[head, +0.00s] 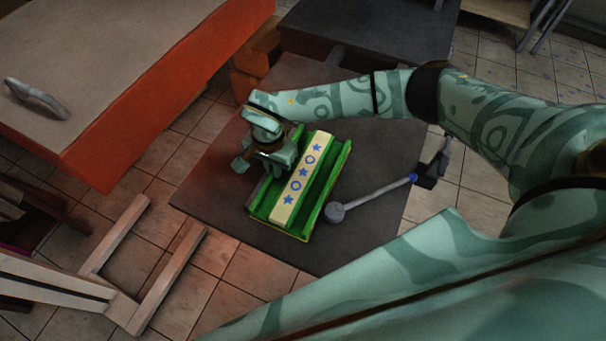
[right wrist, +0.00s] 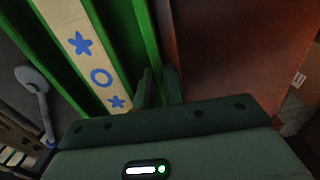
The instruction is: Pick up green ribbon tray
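The green ribbon tray (head: 337,178) lies on a dark grey tabletop, with a cream ribbon strip (head: 303,178) marked with blue stars and circles along its middle. My right gripper (head: 268,172) is at the tray's left long side and hides part of that wall. In the right wrist view the fingers (right wrist: 159,88) are close together, with the tray's green side wall (right wrist: 148,40) running down between them. They look closed on that wall; the fingertips' contact is partly hidden. The tray appears to rest on the table. My left gripper is not in view.
A lever with a round grey knob (head: 334,212) stands close to the tray's right side. An orange-sided table (head: 150,115) is at the upper left, with a metal handle (head: 38,98) on it. A wooden frame (head: 130,270) stands on the tiled floor at lower left.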

